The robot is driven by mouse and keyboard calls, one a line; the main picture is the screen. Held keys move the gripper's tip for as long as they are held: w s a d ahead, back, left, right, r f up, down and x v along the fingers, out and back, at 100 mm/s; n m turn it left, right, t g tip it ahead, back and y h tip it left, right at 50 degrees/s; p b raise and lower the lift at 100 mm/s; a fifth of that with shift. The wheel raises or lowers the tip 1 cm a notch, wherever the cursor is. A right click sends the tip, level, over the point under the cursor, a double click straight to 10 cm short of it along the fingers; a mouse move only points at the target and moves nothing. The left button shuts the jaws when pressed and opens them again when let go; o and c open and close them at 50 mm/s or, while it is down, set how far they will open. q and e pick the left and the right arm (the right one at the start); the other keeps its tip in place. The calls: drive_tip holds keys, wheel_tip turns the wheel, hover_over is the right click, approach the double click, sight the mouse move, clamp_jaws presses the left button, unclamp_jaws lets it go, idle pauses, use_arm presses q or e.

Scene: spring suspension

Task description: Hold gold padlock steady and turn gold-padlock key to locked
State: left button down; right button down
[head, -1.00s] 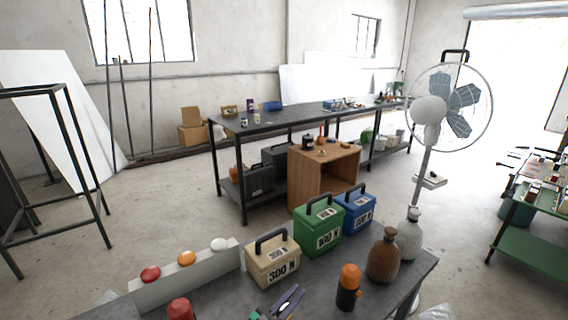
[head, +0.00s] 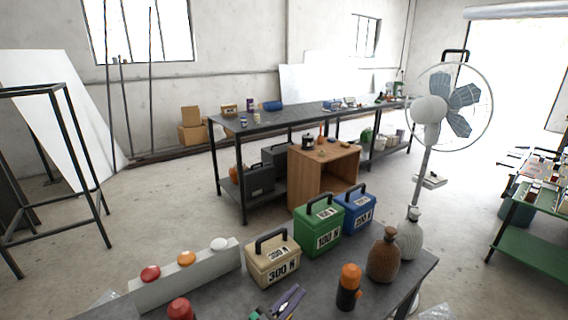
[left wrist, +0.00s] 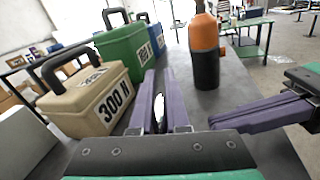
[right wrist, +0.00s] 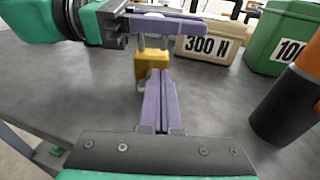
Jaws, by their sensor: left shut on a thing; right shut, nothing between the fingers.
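The gold padlock (right wrist: 152,62) shows in the right wrist view, its body hanging below the fingers of my left gripper (right wrist: 168,22). My left gripper, also in the head view (head: 290,298) and left wrist view (left wrist: 158,95), is shut on the padlock at its pale metal shackle. My right gripper (right wrist: 158,78) is shut and empty, its tips in front of the padlock's lower body; I cannot tell whether they touch. It also appears at the right of the left wrist view (left wrist: 285,108). I cannot make out the key; it may be hidden by the fingers.
On the grey table (head: 225,296) stand a beige 300 N box (head: 272,262), green box (head: 318,228), blue box (head: 355,214), orange-topped black bottle (head: 348,288), and brown bottle (head: 384,258). A pale bar with coloured knobs (head: 188,280) stands left. Bare tabletop surrounds the padlock.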

drive_tip(key=shift+s+a+f, duration=0.1)
drive_tip(key=shift+a+f, duration=0.2)
drive_tip(key=shift+f, duration=0.25)
idle(1.1)
drive_tip(key=shift+s+a+r, duration=0.1)
drive_tip(key=shift+s+a, duration=0.1)
drive_tip(key=shift+s, duration=0.1)
drive_tip(key=shift+s+a, duration=0.3)
idle(0.3)
drive_tip(key=shift+s+r, duration=0.25)
drive_tip(key=shift+r, duration=0.05)
drive_tip(key=s+d, duration=0.2)
drive_tip(key=s+d+f, duration=0.1)
drive_tip(key=d, duration=0.1)
drive_tip(key=shift+s+d, duration=0.25)
drive_tip(key=shift+s, duration=0.1)
